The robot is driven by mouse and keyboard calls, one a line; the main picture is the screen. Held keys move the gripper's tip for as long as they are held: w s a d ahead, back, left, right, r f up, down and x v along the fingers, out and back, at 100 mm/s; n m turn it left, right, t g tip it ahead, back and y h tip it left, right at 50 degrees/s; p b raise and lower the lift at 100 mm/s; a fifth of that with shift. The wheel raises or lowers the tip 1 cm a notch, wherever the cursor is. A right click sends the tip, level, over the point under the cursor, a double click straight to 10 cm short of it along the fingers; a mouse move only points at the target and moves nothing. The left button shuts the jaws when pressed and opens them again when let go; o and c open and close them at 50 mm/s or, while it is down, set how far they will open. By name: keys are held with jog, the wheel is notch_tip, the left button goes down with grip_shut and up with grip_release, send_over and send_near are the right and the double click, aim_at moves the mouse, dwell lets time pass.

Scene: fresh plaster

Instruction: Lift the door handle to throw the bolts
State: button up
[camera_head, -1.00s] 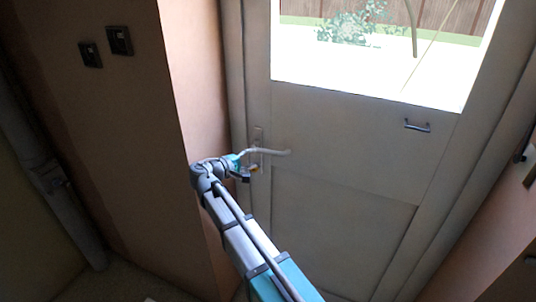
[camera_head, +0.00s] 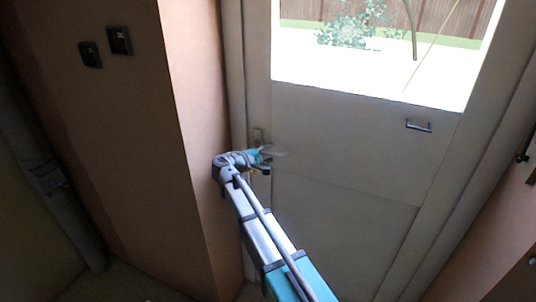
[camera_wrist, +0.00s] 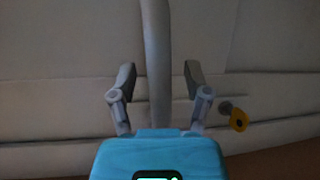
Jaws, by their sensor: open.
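The pale door (camera_head: 330,150) with a glass upper part stands in front of me, and it looks closed. Its lever handle (camera_head: 280,154) sticks out to the right near the left edge, mostly hidden behind my gripper (camera_head: 265,160). In the wrist view the handle (camera_wrist: 157,50) is a long grey bar running down between the two fingers of my gripper (camera_wrist: 159,78). The fingers are apart, with a gap visible on each side of the bar. A key with a yellow tag (camera_wrist: 239,120) sits in the door to the right of the fingers.
A small dark pull (camera_head: 418,126) is on the door at right. A wall corner (camera_head: 190,130) stands close left of my arm. Two dark switches (camera_head: 120,41) are on the left wall, and a pipe (camera_head: 60,200) runs down the far left.

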grip_shut()
